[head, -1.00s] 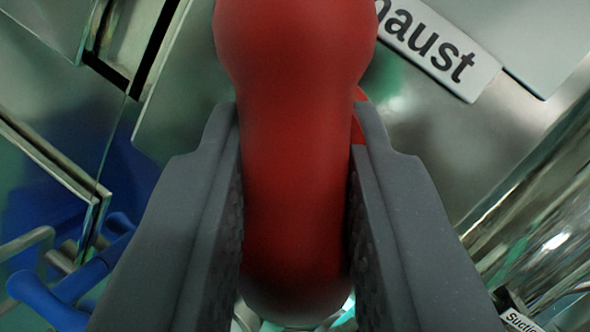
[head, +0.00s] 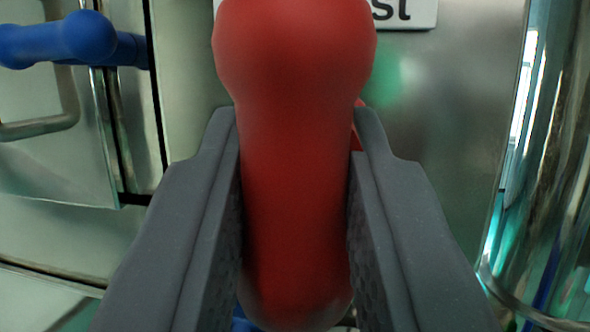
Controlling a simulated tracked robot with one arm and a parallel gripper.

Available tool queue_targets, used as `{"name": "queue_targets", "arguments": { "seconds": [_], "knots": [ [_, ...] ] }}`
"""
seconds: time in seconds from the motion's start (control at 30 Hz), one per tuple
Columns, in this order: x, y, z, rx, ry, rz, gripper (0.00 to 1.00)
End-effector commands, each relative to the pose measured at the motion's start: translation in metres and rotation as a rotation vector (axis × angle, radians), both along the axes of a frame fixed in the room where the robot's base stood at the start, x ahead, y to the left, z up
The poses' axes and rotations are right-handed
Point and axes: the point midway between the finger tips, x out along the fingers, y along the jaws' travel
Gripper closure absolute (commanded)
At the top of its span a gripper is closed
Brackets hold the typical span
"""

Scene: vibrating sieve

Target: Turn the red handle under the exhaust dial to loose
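The red handle (head: 295,150) fills the middle of the head view, running from the top edge down between the fingers. My gripper (head: 297,125) has one grey finger on each side of it. The fingers are closed against the handle's sides. The handle's far end and its pivot are hidden behind the handle itself and the fingers. A white label (head: 413,12) with black letters "st" shows at the top, partly covered by the handle. The exhaust dial is not in view.
A blue handle (head: 75,38) sticks out at the upper left, near a bent metal bar (head: 45,125). A metal panel (head: 450,120) lies behind the red handle. A shiny metal cylinder (head: 550,190) stands at the right edge.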

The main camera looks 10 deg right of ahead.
Motion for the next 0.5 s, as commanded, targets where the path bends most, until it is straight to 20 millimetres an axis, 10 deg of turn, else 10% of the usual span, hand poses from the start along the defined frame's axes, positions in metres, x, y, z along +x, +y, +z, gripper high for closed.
{"name": "queue_targets", "arguments": {
  "seconds": [0.4,0.43,0.5],
  "knots": [
    [-0.0032,0.001,0.005,0.006,-0.013,0.002,1.0],
    [-0.0032,0.001,0.005,0.006,-0.013,0.002,0.74],
    [-0.0028,0.001,0.0044,0.007,-0.011,0.002,0.58]
  ]
}}
